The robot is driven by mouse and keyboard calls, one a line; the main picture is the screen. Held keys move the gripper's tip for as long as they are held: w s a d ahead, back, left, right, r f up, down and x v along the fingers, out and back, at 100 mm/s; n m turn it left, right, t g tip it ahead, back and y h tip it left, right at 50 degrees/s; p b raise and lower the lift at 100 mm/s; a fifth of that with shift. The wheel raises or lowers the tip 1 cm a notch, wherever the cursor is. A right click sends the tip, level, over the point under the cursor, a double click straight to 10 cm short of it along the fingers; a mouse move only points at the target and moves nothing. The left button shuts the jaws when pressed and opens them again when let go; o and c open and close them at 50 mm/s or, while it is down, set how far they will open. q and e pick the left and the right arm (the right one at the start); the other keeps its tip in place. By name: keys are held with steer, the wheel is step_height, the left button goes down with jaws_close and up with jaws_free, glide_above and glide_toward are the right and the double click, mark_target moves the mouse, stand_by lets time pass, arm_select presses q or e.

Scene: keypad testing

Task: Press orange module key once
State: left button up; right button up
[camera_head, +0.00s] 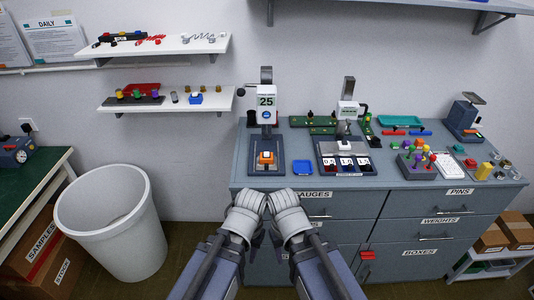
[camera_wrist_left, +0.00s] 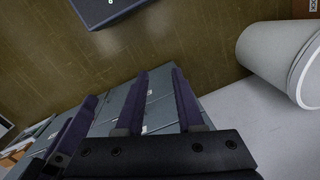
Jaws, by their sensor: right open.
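The orange module key (camera_head: 266,157) sits in a dark fixture on the left part of the grey bench, below a stand whose display reads 25 (camera_head: 266,101). My left gripper (camera_head: 254,243) is low in front of the bench drawers, well short of the key. In the left wrist view its two fingers (camera_wrist_left: 160,74) are apart with nothing between them. My right gripper (camera_head: 279,240) is close beside it, open, also in front of the drawers. Both grippers are partly hidden by my wrists in the head view.
Bare bench lies around the blue block.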

arm_select(q)
jaws_close()
stand_by(1.4)
